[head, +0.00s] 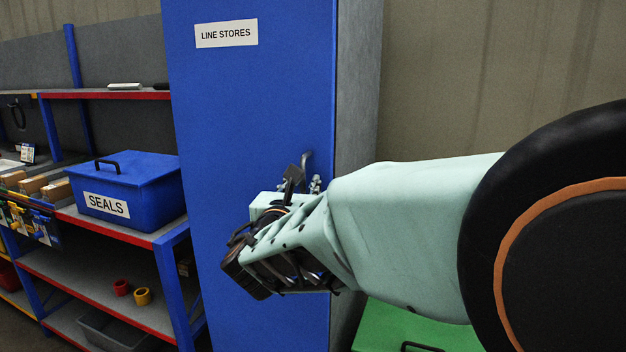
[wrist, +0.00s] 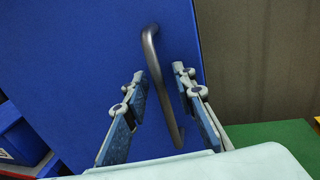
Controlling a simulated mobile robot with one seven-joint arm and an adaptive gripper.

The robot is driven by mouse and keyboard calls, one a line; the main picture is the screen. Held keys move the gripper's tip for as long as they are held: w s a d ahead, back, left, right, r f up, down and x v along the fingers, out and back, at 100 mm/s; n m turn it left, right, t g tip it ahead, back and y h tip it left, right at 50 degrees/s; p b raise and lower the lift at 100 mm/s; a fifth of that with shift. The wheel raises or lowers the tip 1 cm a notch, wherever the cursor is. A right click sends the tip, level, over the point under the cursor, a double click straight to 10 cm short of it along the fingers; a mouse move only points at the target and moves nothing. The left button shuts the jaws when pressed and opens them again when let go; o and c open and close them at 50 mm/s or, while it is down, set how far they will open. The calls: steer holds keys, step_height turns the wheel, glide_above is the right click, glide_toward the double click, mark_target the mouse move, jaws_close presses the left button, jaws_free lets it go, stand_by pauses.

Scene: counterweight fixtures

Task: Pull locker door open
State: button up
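The locker door (head: 235,120) is a tall blue panel labelled "LINE STORES", and it looks shut against the grey locker side. It fills much of the wrist view (wrist: 90,60). Its grey bar handle (head: 307,158) is near the door's right edge, partly hidden by my gripper in the head view. In the wrist view, the handle (wrist: 154,62) runs between the two fingers of my gripper (wrist: 159,82). The fingers are open, with visible gaps on both sides of the bar. In the head view, my gripper (head: 303,181) is at the handle's lower part.
Left of the locker is a rack with a blue "SEALS" box (head: 125,190) on its red-edged shelf (head: 150,237). A green box (head: 395,328) with a black handle stands low at the right. A plain wall (head: 490,70) is behind.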

jaws_close()
stand_by(0.4)
steer(key=shift+s+a, duration=0.1)
steer(key=shift+s, duration=0.05)
